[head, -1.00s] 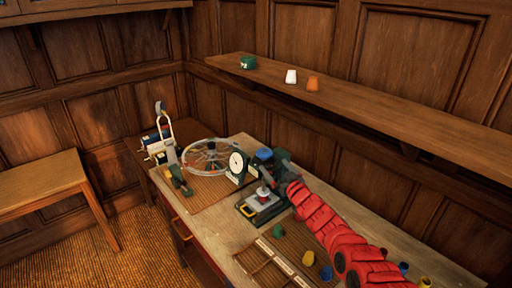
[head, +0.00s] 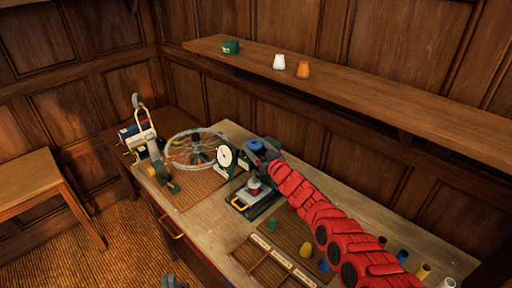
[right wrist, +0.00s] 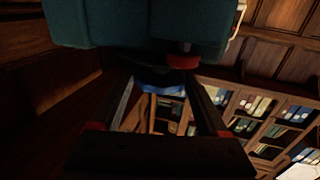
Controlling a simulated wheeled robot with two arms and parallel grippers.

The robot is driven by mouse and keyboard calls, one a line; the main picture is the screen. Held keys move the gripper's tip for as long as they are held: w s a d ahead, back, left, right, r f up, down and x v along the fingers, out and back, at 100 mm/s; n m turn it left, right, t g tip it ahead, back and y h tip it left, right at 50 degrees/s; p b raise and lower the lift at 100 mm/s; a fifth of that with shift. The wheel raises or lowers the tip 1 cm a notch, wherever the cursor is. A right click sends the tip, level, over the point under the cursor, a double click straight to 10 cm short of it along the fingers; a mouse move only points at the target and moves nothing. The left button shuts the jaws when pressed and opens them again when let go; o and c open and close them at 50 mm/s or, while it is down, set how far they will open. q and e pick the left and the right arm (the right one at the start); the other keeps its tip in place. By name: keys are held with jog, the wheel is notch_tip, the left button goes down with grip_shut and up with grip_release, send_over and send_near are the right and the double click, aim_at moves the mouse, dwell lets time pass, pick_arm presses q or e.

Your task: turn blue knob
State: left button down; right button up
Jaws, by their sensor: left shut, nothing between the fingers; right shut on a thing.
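The blue knob (head: 255,144) sits on top of the dark green press-like device (head: 236,155) with a white dial, on the bench. My red right arm reaches in from the lower right, and its gripper (head: 265,149) is at the knob. In the right wrist view the blue knob (right wrist: 160,89) shows between the two fingers, under a dark teal body. My right gripper is shut on it, though the contact is dark and partly hidden. My left gripper (head: 172,282) shows only as a small grey part at the bottom edge, away from the device, shut and empty.
A spoked wheel (head: 195,149) lies left of the device. Small coloured pieces, including a yellow one (head: 306,250), stand on the bench's front right.

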jog(key=c, duration=0.7)
jog(key=shift+c, duration=0.2)
jog(key=shift+m+t+h, duration=0.3)
jog(key=shift+m+h, duration=0.1)
jog(key=shift+h, duration=0.2)
jog(key=shift+a+f+m+h+b, duration=0.15)
jog(key=shift+m+h+b, duration=0.15)
jog(key=shift+m+h, duration=0.15)
jog(key=m+h+b, duration=0.1)
jog(key=h+b, duration=0.1)
jog(key=b, duration=0.3)
jog(key=f+m+t+h+b, duration=0.1)
jog(key=b, duration=0.5)
jog(key=shift+s+a+m+t+h, duration=0.15)
jog(key=shift+a+m+t+h, duration=0.15)
jog(key=shift+a+h, duration=0.1)
jog(key=h+b, duration=0.1)
jog(key=b, duration=0.3)
jog(key=m+h+b, duration=0.1)
jog(key=b, duration=0.4)
jog(key=r+m+h+b, duration=0.1)
jog(key=h+b, duration=0.1)
jog(key=b, duration=0.3)
jog(key=shift+r+m+h+b, duration=0.1)
jog(key=shift+m+h+b, duration=0.25)
jog(key=shift+b, duration=0.5)
